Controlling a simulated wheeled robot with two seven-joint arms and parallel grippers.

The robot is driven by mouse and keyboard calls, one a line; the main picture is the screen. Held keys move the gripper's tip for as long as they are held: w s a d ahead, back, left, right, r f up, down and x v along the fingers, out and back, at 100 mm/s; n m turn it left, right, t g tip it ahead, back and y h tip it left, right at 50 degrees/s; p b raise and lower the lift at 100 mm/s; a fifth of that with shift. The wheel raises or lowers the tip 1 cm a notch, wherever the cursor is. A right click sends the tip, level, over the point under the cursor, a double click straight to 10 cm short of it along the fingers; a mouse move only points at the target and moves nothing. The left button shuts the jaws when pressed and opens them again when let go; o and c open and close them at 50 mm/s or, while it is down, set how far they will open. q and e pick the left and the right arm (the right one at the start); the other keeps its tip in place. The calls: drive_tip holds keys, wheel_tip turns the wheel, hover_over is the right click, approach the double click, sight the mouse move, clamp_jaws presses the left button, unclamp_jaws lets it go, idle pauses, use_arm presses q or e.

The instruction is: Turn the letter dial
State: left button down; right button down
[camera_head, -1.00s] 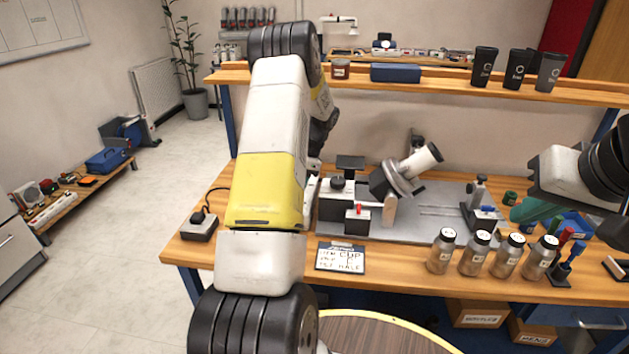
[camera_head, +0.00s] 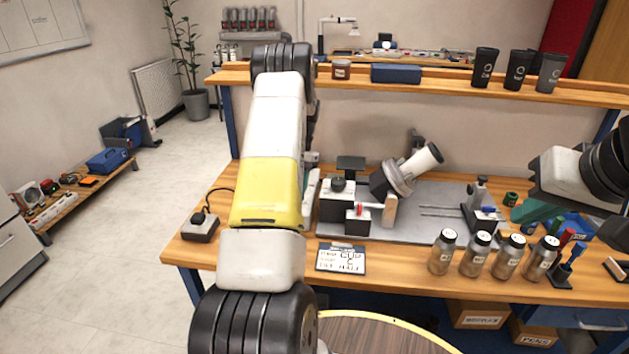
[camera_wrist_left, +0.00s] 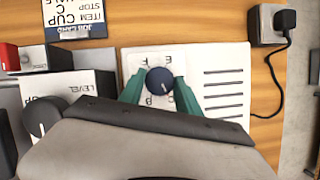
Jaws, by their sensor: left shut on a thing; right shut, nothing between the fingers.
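The letter dial is a round dark blue knob (camera_wrist_left: 159,80) with a small white mark, on a white plate (camera_wrist_left: 133,62) with black letters around it, partly hidden. In the left wrist view the green fingers of my left gripper (camera_wrist_left: 160,88) are shut on the dial from both sides. In the head view my left arm hides the dial. My right gripper (camera_head: 526,212) has teal fingers, is shut and empty, and hangs over the right part of the bench, away from the dial.
A job card (camera_head: 341,257) reading CUP and C lies at the bench front. The marker's tilted white tube (camera_head: 420,161) stands right of my left arm. Several capped bottles (camera_head: 442,252) line the front right. A black plug-like device (camera_head: 201,226) with a cable sits at left.

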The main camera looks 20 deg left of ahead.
idle(0.3)
use_arm(q)
drive_tip(key=c, duration=0.9)
unclamp_jaws()
drive_tip(key=shift+o, duration=0.2)
drive_tip(key=v, duration=0.7)
drive_tip(key=shift+r, duration=0.35)
drive_tip(key=shift+w, duration=0.15)
wheel_tip(320, 180, up, 7)
